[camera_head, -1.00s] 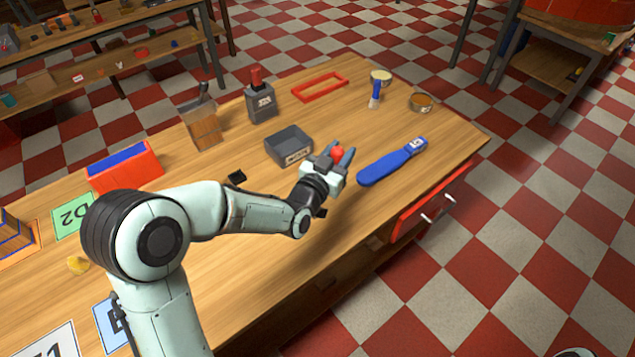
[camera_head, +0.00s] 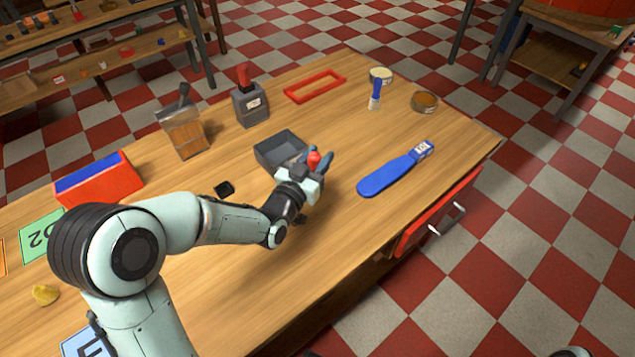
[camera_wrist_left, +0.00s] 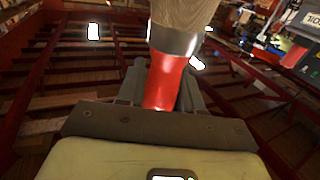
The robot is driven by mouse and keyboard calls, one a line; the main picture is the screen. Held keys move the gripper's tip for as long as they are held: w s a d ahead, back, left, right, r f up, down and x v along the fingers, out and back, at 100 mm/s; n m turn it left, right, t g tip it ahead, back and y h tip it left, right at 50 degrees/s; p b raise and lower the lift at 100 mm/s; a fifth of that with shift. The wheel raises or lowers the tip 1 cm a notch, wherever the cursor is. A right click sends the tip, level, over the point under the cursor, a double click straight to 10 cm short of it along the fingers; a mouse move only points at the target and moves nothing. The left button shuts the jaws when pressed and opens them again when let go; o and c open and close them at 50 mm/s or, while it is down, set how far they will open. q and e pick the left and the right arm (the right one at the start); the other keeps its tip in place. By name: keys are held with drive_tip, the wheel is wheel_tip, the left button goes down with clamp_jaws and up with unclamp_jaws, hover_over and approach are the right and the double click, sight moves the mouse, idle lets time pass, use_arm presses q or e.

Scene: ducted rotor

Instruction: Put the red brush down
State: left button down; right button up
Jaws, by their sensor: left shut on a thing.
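The red brush (camera_head: 314,157) is held in my left gripper (camera_head: 318,162). In the head view only a small red part shows between the fingers. In the left wrist view the brush's red handle (camera_wrist_left: 166,82) sits between the jaws, with a metal collar and a beige bristle block beyond it. My left gripper is shut on the handle and is over the table, just right of the grey open tray (camera_head: 270,158). Whether the brush touches anything below is hidden. My right gripper is not in view.
A blue long-handled tool (camera_head: 385,180) lies right of my gripper. A small blue-handled brush (camera_head: 376,92), round tins (camera_head: 424,101), a red frame (camera_head: 315,86) and a grey stamp-like block (camera_head: 250,105) stand farther back. Bare wood (camera_head: 350,145) lies between the tray and blue tool.

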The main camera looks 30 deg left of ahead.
use_arm(q)
wheel_tip(320, 180, down, 8)
drive_tip(key=shift+f+b, duration=0.1)
drive_tip(key=shift+b, duration=0.35)
